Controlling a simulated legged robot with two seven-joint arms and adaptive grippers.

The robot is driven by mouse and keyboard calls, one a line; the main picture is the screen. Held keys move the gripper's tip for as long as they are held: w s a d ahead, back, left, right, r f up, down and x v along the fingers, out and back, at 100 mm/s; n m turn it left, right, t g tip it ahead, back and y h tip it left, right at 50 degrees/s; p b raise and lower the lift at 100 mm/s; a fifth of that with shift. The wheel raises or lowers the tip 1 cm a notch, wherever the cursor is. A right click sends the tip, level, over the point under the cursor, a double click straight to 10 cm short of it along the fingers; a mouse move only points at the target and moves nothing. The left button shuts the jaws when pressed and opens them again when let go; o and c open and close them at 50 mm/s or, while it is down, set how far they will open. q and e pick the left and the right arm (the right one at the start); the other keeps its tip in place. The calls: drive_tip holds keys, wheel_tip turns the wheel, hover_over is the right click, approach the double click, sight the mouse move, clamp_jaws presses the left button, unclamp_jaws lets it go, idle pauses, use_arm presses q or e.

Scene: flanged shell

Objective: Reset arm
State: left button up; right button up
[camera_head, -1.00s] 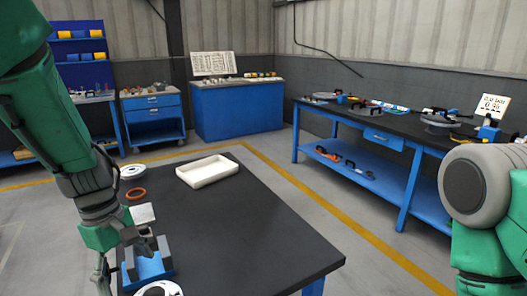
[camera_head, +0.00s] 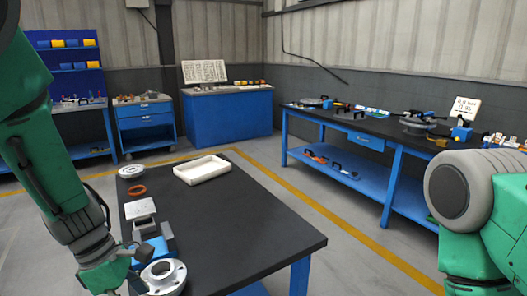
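My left arm comes in from the left, and its gripper (camera_head: 118,274) is low at the near left edge of the black table. Its fingers are partly hidden and cut off, so I cannot tell open from shut. Just right of it, a grey flanged part (camera_head: 164,275) sits at the table's near left edge, beside a blue fixture (camera_head: 153,247) with grey blocks. A square grey plate (camera_head: 140,207) shows just behind the fixture.
A white tray (camera_head: 202,179) lies at the back of the black table (camera_head: 235,225), whose middle and right are clear. A blue workbench (camera_head: 380,133) with tools stands at the right. Blue cabinets (camera_head: 228,120) line the back.

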use_arm(q)
drive_tip(key=s+d+f+n+t+h, duration=0.1)
drive_tip(key=s+d+f+n, duration=0.15)
drive_tip(key=f+n, duration=0.7)
drive_tip(key=s+d+f+n+t+h, duration=0.1)
drive_tip(key=s+d+f+n+t, duration=0.2)
drive_tip(key=n, duration=1.4)
drive_tip(key=s+a+f+n+g+y, duration=0.1)
drive_tip(key=s+a+f+n+y, duration=0.2)
drive_tip(key=s+n, duration=0.5)
drive_tip(key=s+a+f+n+g+y, duration=0.1)
drive_tip(key=s+a+f+n, duration=0.4)
drive_tip(key=n, duration=1.1)
drive_tip(key=s+a+y, duration=0.1)
drive_tip(key=s+a, duration=0.1)
drive_tip(key=s, duration=0.2)
drive_tip(key=shift+f+g+y, duration=0.3)
drive_tip(key=shift+y, duration=0.1)
